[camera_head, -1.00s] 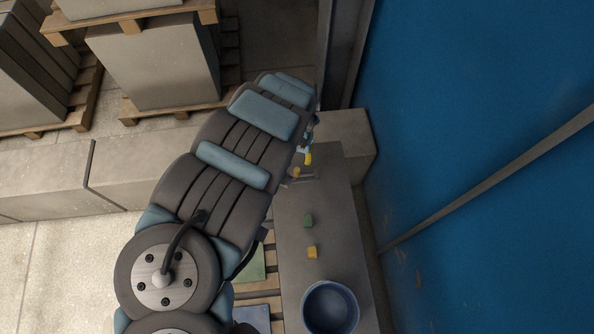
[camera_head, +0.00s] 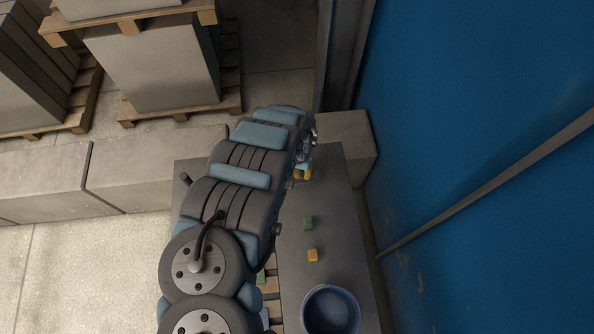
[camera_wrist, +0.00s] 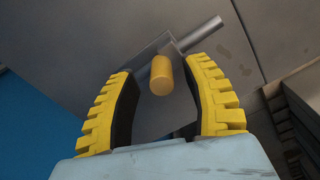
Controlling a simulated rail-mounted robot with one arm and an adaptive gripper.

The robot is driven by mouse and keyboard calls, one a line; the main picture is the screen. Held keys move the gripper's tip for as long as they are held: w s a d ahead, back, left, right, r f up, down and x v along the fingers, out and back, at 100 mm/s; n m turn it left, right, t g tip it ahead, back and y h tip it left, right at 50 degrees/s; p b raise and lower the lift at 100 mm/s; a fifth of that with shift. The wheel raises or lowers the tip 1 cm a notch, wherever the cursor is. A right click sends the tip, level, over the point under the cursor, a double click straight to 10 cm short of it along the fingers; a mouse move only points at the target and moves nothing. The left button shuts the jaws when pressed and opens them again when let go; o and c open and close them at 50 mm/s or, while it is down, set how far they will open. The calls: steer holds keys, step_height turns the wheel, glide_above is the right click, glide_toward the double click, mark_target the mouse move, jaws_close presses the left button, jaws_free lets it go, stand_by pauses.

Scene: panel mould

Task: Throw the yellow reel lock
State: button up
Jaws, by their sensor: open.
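The yellow reel lock (camera_wrist: 161,76) shows in the wrist view as a short yellow cylinder against a grey plate, with a grey metal rod (camera_wrist: 199,35) passing behind it. My gripper (camera_wrist: 163,84) has yellow ridged fingers with dark inner pads, spread apart on either side of the lock. The lock appears between the fingertips, with a gap on each side; I cannot tell how far in front of them it is. In the head view my gripper (camera_head: 303,172) is small and partly hidden by my arm, over the far part of the grey bench. The lock cannot be made out clearly there.
The grey bench (camera_head: 335,200) holds a green block (camera_head: 308,223), a yellow block (camera_head: 312,255) and a blue bucket (camera_head: 331,309). A blue wall panel (camera_head: 480,130) with a diagonal bar stands at right. Concrete slabs (camera_head: 155,65) on pallets stand at back left.

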mark_target(313, 174)
steer(key=shift+f, duration=0.1)
jaws_close()
steer(key=shift+w+d, duration=0.15)
steer(key=shift+d, duration=0.05)
steer(key=shift+w+d+b, duration=0.15)
steer(key=shift+d+b, duration=0.2)
steer(key=shift+d, duration=0.85)
steer(key=shift+w+d+b, duration=0.1)
steer(key=shift+d+b, duration=0.2)
steer(key=shift+d, duration=0.85)
jaws_free()
steer(key=shift+d, duration=0.2)
steer(key=shift+a, duration=0.1)
